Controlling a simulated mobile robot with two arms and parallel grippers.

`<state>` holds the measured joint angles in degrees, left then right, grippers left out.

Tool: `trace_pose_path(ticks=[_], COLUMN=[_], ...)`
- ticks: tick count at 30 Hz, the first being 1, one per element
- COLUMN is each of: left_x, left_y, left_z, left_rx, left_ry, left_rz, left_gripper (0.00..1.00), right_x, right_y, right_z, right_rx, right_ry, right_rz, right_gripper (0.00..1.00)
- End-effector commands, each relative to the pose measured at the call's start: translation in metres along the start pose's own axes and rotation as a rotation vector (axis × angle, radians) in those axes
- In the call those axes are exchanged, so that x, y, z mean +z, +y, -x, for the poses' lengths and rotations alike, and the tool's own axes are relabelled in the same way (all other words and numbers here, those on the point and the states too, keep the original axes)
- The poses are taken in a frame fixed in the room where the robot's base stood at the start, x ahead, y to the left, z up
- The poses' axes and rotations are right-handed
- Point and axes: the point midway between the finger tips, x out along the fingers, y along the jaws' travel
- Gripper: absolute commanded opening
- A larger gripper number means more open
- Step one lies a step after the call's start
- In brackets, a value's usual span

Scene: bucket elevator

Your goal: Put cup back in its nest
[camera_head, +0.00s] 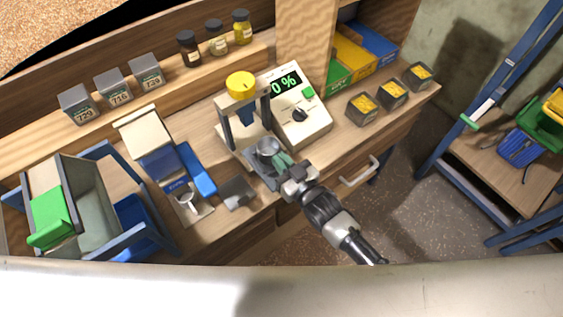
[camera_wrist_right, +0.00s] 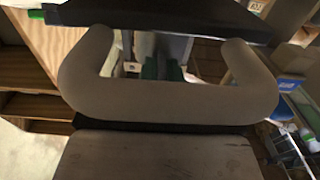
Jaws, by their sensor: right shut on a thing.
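A small grey metal cup (camera_head: 268,147) is at the front of the stand with the yellow knob (camera_head: 241,85), between its grey posts. My right gripper (camera_head: 283,161) reaches in from the lower right, its greenish fingers shut at the cup's near side. In the right wrist view the green fingertips (camera_wrist_right: 161,70) show through a gap, in front of a pale grey surface I cannot identify for certain. A grey block (camera_head: 265,181) lies just below the cup, and the fingers partly cover this area. I cannot tell whether the cup rests in its nest. My left gripper is out of view.
A console (camera_head: 302,120) reading "0 %" stands right of the stand. A small dark grey block (camera_head: 237,193) and a blue-and-white device (camera_head: 160,150) are to the left. Dark boxes with yellow tops (camera_head: 362,107) stand at right. A drawer handle (camera_head: 360,172) projects below the bench edge.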

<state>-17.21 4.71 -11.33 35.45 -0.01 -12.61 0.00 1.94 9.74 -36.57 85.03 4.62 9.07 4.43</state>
Motion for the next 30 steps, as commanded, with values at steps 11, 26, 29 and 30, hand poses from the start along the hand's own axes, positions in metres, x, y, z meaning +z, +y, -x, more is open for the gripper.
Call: trace_pose_path(ticks=[11, 26, 29, 30], left_x=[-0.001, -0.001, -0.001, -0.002], left_y=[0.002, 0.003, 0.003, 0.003], left_z=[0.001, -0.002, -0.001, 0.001], left_rx=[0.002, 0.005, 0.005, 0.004], left_ry=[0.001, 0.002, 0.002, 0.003], left_rz=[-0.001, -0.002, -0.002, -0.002], left_gripper=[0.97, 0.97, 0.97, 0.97], right_x=[0.015, 0.018, 0.017, 0.015], right_y=[0.0, 0.0, 0.0, 0.0], right_z=[0.0, 0.0, 0.0, 0.0], right_rx=[-0.001, 0.0, 0.0, 0.0], right_ry=[0.002, 0.001, 0.002, 0.002], right_rz=[0.001, 0.0, 0.0, 0.0], right_gripper=[0.0, 0.33, 0.33, 0.33])
